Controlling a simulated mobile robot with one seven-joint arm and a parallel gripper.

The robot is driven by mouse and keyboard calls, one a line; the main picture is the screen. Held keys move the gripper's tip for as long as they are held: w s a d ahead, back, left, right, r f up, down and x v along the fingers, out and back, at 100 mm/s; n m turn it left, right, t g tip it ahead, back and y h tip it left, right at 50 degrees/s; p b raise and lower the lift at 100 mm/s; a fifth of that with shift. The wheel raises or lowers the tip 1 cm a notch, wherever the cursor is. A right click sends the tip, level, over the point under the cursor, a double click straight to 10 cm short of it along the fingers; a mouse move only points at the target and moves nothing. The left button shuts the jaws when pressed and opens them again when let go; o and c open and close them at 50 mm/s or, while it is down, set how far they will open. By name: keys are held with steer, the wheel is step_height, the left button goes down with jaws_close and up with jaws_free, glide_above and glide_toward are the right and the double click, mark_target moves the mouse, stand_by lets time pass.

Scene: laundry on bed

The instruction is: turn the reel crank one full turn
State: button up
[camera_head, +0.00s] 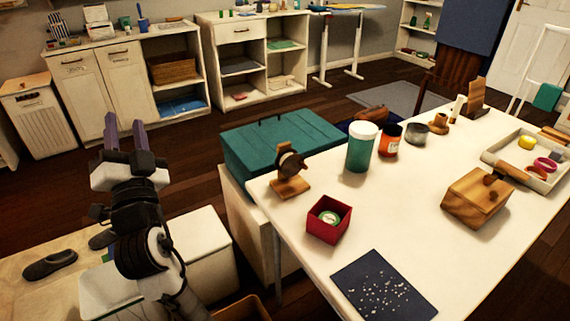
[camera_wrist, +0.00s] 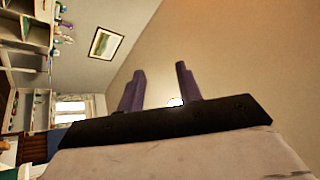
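The reel is not in the wrist view.
On the white table (camera_head: 468,263), a red box (camera_head: 329,219) stands in front of the reel. A green-and-white jar (camera_head: 361,148) and an orange jar (camera_head: 389,140) stand to its right. A teal chest (camera_head: 275,143) is behind it. A wooden box (camera_head: 475,199) and tray sit farther right.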

steer(key=w+d+f+m+g+h, duration=0.2)
steer(key=w+d+f+m+h, duration=0.6)
steer(key=d+f+m+h, duration=0.1)
steer(key=m+g+h, duration=0.6)
steer(key=m+h, duration=0.4)
steer(key=m, duration=0.2)
glide_toward(304, 168)
steer(key=p+x, duration=0.2)
steer(key=x, duration=1)
steer(key=shift+w+d+f+p, duration=0.15)
steer(key=shift+w+p, duration=0.1)
steer(key=shift+p, duration=0.15)
jaws_close()
